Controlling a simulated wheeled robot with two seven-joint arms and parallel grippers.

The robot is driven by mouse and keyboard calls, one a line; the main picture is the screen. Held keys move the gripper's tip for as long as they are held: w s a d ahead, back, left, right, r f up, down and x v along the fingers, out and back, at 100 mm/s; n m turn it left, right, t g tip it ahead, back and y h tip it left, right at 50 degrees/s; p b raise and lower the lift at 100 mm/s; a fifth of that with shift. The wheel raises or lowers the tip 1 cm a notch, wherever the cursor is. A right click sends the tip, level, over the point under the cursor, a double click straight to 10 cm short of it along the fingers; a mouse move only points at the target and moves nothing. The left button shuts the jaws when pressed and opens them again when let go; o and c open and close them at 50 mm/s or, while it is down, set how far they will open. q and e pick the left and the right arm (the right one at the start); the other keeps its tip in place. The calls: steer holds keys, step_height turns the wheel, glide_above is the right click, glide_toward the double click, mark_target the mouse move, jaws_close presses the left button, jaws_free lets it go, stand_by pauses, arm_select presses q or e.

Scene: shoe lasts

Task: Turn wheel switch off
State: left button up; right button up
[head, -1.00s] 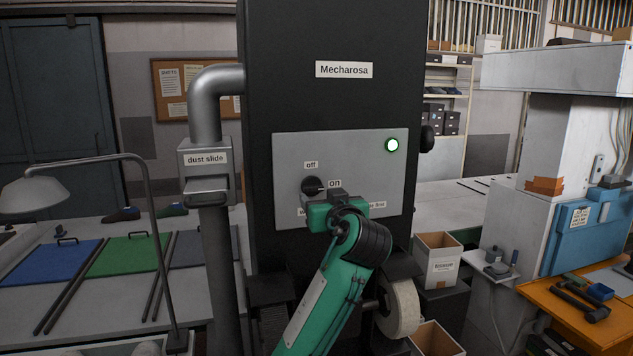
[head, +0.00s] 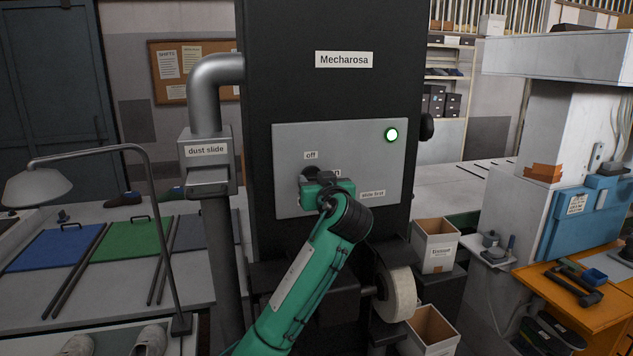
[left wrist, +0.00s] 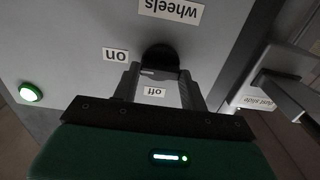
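The wheel switch (head: 311,173) is a black round knob on the grey panel (head: 345,143) of the machine marked Mecharosa. The "off" label is above it; the "on" label to its right is partly covered by my gripper. My left gripper (head: 318,181) is in front of the knob and hides its lower part. In the left wrist view, which is upside down, the two fingers (left wrist: 160,75) stand apart at either side of the knob (left wrist: 160,57), with the "off" label showing between them. Contact is unclear, and the knob's pointer is hidden. My right gripper is not in view.
A lit green-white lamp (head: 391,135) is on the panel's upper right. The dust slide pipe (head: 207,151) stands left of the machine. A pale wheel (head: 399,293) and an open box (head: 434,246) are low on the right. A desk lamp (head: 40,186) stands at left.

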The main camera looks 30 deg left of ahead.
arm_select(q)
steer(key=shift+s+f+n+b, duration=0.1)
steer(key=shift+f+n+b, duration=0.05)
steer(key=shift+n+b, duration=4.4)
steer(key=shift+f+n+b, duration=0.1)
steer(key=shift+n+b, duration=4.25)
steer(key=shift+b, duration=0.3)
steer(key=shift+a, duration=0.1)
steer(key=o, duration=1)
steer(key=shift+s, duration=0.1)
